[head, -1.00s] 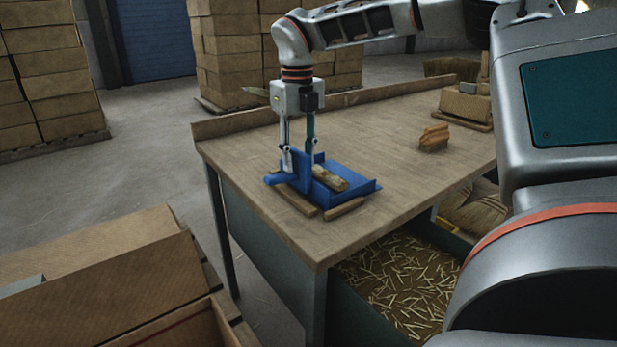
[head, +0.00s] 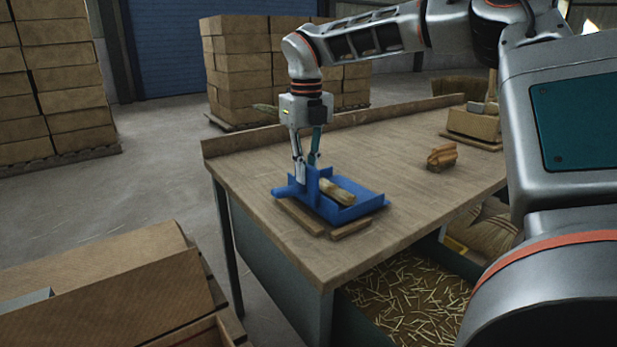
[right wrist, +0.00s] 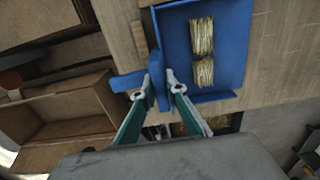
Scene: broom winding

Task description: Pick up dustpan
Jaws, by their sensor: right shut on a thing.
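The blue dustpan (head: 368,205) is on the near left part of the wooden workbench, over wooden strips (head: 351,228). Bundles of straw-like material (head: 336,191) lie in its pan; the right wrist view shows two (right wrist: 202,36). Its short handle (head: 288,191) points left. My right gripper (head: 307,164) points down from above and is shut on the dustpan's upright back part by the handle. The right wrist view shows the fingertips (right wrist: 161,84) on either side of that blue part (right wrist: 157,88). I cannot tell whether the dustpan is clear of the strips. My left gripper is not in view.
The workbench (head: 250,170) has a raised back edge. An orange-brown object (head: 442,157) and a wooden block stand (head: 473,124) are farther right. Loose straw fills a bin (head: 410,300) below. Cardboard boxes (head: 100,280) stand at the near left. The bench middle is clear.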

